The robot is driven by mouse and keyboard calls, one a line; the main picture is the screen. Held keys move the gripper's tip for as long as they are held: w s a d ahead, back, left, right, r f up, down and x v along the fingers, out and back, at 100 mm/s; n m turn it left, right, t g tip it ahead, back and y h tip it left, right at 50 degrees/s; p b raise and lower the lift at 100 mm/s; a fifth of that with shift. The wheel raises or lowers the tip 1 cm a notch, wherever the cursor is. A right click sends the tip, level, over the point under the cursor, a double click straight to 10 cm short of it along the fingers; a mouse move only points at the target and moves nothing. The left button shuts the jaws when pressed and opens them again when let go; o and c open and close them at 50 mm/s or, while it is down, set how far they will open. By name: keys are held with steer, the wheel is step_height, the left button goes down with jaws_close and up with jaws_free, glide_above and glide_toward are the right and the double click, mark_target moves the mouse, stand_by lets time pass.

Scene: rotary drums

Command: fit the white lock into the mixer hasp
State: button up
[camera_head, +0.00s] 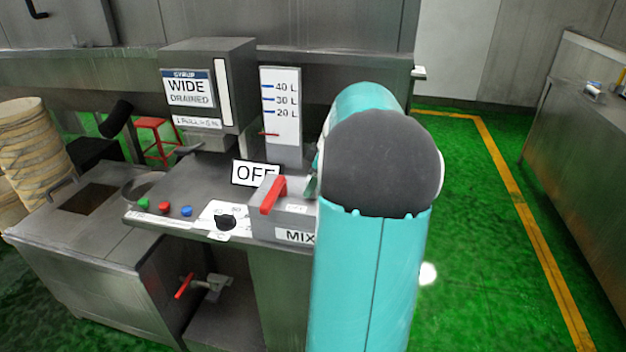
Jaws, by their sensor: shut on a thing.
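The mixer box (283,217) stands on the counter, with a label starting "MIX" on its front that my arm cuts off at the right. A red lever (273,195) stands up on the box, tilted. An "OFF" sign (254,173) stands behind it. My teal arm with a dark round joint face fills the middle right and covers the right side of the mixer box. I cannot make out the hasp. My gripper and the white lock are hidden from this view, so I cannot see how they stand to the hasp.
Green, red and blue buttons (165,208) and a black knob (225,222) sit left of the mixer box. A syrup box (210,85) and a level gauge (281,108) rise behind. A red-handled valve (204,286) is below.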

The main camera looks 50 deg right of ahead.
steer(key=shift+f, duration=0.65)
steer(key=o, duration=1.1)
steer(key=v, duration=1.4)
steer(key=shift+w, duration=0.1)
